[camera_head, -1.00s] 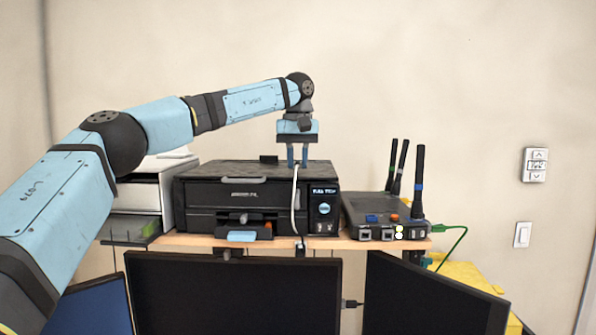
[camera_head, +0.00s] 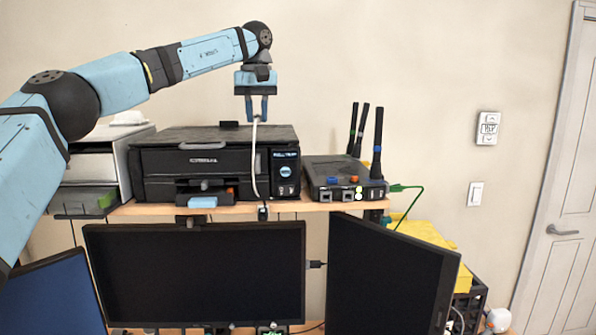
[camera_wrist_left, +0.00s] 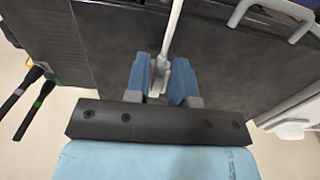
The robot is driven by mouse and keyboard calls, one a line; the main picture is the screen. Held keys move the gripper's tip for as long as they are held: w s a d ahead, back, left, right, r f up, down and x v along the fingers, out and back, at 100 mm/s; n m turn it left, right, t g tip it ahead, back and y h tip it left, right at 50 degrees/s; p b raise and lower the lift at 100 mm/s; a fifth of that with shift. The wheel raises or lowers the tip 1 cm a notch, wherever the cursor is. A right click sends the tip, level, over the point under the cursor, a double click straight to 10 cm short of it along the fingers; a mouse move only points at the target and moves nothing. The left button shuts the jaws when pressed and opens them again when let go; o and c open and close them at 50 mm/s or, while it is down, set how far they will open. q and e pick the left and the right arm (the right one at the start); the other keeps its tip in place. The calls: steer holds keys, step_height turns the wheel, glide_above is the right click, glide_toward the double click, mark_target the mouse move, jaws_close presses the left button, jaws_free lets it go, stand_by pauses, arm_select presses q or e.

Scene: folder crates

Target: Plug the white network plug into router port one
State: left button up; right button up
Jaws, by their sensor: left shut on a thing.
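My left gripper (camera_head: 256,116) points down above the front of the black printer. It is shut on the white network plug (camera_wrist_left: 157,78), which shows between the blue fingers in the left wrist view. The white cable (camera_head: 254,165) hangs from the fingers down across the printer front to a small dark piece at the shelf edge. The black router (camera_head: 338,172) stands on the shelf right of the printer, with several ports along its front and three antennas. A green cable leaves its right side. Port numbers are too small to read. My right gripper is not in view.
The black printer (camera_head: 215,150) fills the middle of the wooden shelf (camera_head: 225,207). White paper trays (camera_head: 92,165) stand left of it. Monitors (camera_head: 195,275) stand below the shelf. Yellow crates (camera_head: 425,243) are at the lower right. The air above the router's left half is free.

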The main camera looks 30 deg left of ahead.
arm_select(q)
jaws_close()
steer(key=shift+d+f, duration=0.1)
steer(key=shift+d, duration=0.25)
steer(key=s+d+f+m, duration=0.2)
steer(key=d+f, duration=0.1)
steer(key=d, duration=1)
steer(key=s+d+f+n, duration=0.1)
steer(key=s+d+f, duration=0.1)
steer(key=d+f, duration=0.2)
steer(key=s+d+f+n, duration=0.1)
steer(key=s+d+f, duration=0.2)
steer(key=f, duration=0.7)
steer(key=shift+d, duration=0.95)
